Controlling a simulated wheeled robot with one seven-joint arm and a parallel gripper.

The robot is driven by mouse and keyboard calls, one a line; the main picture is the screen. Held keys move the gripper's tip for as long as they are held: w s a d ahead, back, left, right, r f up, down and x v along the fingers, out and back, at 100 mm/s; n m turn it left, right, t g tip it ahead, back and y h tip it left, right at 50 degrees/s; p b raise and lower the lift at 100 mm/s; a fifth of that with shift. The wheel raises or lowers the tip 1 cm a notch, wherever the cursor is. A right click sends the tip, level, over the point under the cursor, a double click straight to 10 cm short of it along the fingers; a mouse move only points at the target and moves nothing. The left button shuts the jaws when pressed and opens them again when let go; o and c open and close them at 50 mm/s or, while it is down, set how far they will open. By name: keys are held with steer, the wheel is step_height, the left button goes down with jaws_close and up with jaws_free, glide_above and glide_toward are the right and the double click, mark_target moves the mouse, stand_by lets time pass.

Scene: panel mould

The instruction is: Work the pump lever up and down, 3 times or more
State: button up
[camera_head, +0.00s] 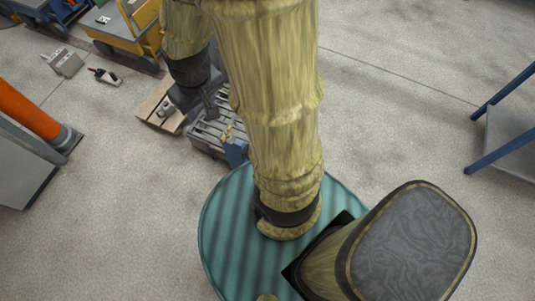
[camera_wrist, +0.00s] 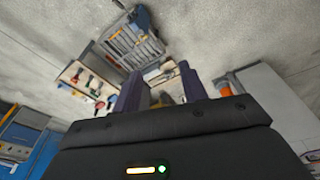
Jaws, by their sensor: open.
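I cannot single out the pump lever for sure in either view. A small grey fitting (camera_head: 168,108) stands on a wooden board (camera_head: 150,101) in the head view; I cannot tell whether it is the pump. My gripper (camera_head: 209,104) is beside the board's right side, largely hidden by my arm. In the wrist view my gripper's two fingers (camera_wrist: 162,92) stand apart with nothing visibly held. Past them lies the wooden board (camera_wrist: 72,70) with several small red and grey items, too small to name.
A grey slatted frame (camera_head: 206,134) lies right of the board, and shows in the wrist view (camera_wrist: 128,45). An orange cylinder (camera_head: 27,108) is at left. A grey box (camera_head: 63,62), a red-tipped device (camera_head: 104,76) and a yellow cart (camera_head: 130,30) stand farther back.

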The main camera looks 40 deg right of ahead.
steer(key=w+d+f+n+g+h+b, duration=0.1)
steer(key=d+f+b, duration=0.4)
steer(key=f+b, duration=0.5)
steer(key=w+d+f+n+g+h+b, duration=0.1)
steer(key=d+f+b, duration=0.4)
steer(key=f+b, duration=0.6)
steer(key=w+d+f+n+g+h+b, duration=0.1)
steer(key=d+f+b, duration=0.4)
steer(key=f, duration=1.8)
steer(key=w+n+g+b, duration=0.1)
steer(key=g+b, duration=0.1)
steer(key=b, duration=0.3)
steer(key=shift+w+d+f+n+b, duration=0.15)
steer(key=shift+d+f+n+b, duration=0.1)
steer(key=shift+f+n+b, duration=0.15)
steer(key=b+x, duration=0.2)
steer(key=x, duration=0.3)
steer(key=b+x, duration=0.3)
steer(key=x, duration=0.3)
steer(key=b+x, duration=0.3)
steer(key=x, duration=0.3)
steer(key=shift+d+f, duration=0.1)
steer(key=shift+d, duration=0.35)
jaws_close()
